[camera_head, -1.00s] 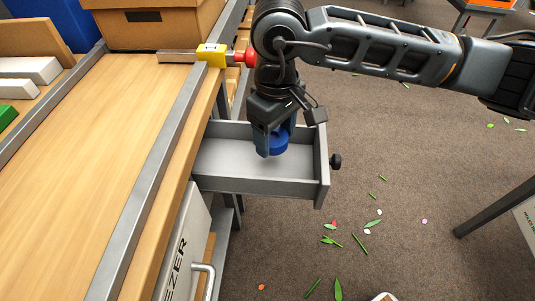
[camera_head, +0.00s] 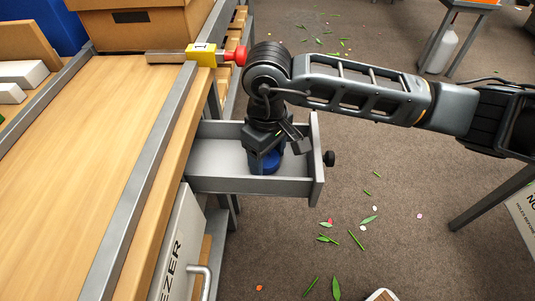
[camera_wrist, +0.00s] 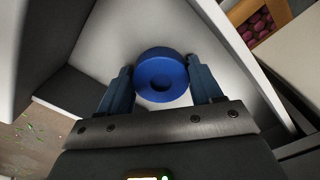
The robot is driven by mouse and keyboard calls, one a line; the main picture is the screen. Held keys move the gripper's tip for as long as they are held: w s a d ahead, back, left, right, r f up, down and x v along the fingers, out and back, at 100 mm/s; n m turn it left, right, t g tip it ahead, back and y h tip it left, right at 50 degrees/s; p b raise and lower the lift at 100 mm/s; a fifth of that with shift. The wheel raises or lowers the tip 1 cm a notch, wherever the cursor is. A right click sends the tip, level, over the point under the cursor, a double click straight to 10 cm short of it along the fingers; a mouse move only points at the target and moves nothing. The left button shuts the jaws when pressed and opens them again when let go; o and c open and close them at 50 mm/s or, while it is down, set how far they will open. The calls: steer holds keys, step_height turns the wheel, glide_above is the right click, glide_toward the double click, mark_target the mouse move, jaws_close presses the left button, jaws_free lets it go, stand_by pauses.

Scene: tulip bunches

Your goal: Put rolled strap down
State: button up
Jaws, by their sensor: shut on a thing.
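The rolled strap (camera_head: 271,163) is a blue ring-shaped roll with a hole in its middle. In the wrist view the roll (camera_wrist: 161,65) sits between the two blue-grey fingers of my gripper (camera_wrist: 160,80). In the head view my gripper (camera_head: 262,158) points down into the open grey drawer (camera_head: 213,158), towards its right end, and is shut on the roll. The roll is low inside the drawer, close to its floor. I cannot tell whether it touches the floor. The fingers partly hide it in the head view.
The drawer front with a dark knob (camera_head: 329,158) is on the right. The wooden bench (camera_head: 95,150) with metal rails is on the left. A yellow block with a red knob (camera_head: 235,57) juts over the bench edge. The drawer's left part is empty.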

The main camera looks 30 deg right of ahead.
mark_target(267, 158)
steer(key=o, duration=1)
steer(key=shift+o, duration=0.2)
step_height(267, 158, up, 12)
steer(key=p, duration=0.1)
steer(key=shift+r, duration=0.1)
